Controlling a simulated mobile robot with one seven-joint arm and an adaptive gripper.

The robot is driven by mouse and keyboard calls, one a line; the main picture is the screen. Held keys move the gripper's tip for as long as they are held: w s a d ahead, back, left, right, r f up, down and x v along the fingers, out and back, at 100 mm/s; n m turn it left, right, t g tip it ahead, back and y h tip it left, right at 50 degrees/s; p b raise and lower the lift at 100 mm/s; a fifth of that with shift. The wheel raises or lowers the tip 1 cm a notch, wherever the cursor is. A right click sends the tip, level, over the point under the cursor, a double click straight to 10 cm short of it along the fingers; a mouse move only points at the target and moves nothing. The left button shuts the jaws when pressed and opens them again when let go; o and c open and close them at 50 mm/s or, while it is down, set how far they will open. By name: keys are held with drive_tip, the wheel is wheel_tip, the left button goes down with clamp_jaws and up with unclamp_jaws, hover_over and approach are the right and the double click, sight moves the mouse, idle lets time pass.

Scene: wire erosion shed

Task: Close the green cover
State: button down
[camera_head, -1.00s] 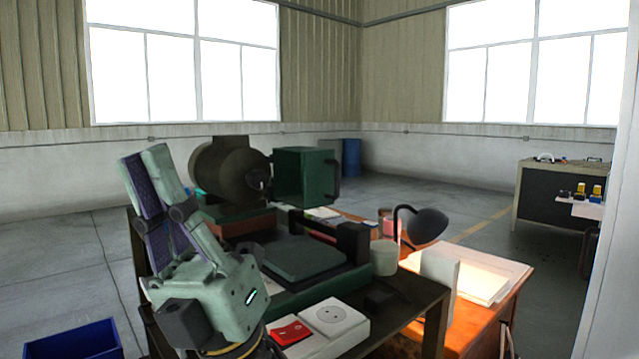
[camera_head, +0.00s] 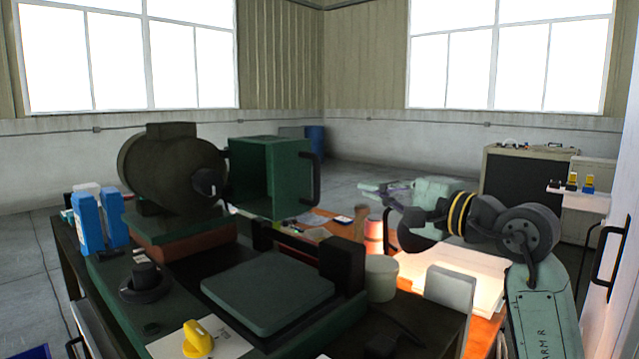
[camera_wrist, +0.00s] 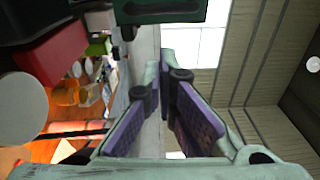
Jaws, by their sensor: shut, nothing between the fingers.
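The green cover (camera_head: 268,178) is a box with an open side facing the viewer. It stands swung out to the right of a dark round motor housing (camera_head: 172,172). A dark upright handle (camera_head: 317,173) is on its right side. My gripper (camera_head: 368,187) is in the air to the right of the handle, pointing left and apart from it. In the wrist view my gripper's purple-padded fingers (camera_wrist: 159,70) are shut and hold nothing. A dark green part, seemingly the cover (camera_wrist: 162,10), shows at the top edge beyond the fingertips.
Below the cover is a machine bed with a flat green plate (camera_head: 268,292) and a black block (camera_head: 342,262). A pale cup (camera_head: 381,278), a grey upright block (camera_head: 450,296) and a lamp-lit orange desk crowd the right. Blue bottles (camera_head: 88,222) stand at left.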

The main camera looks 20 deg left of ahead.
drive_tip(key=w+d+p+x, duration=0.15)
drive_tip(key=p+x, duration=0.35)
drive_tip(key=x, duration=0.5)
drive_tip(key=s, duration=0.3)
drive_tip(key=shift+s+a+f+t+h+p, duration=0.3)
drive_tip(key=shift+s+f+t+h+p, duration=0.05)
drive_tip(key=shift+f+t+h, duration=0.05)
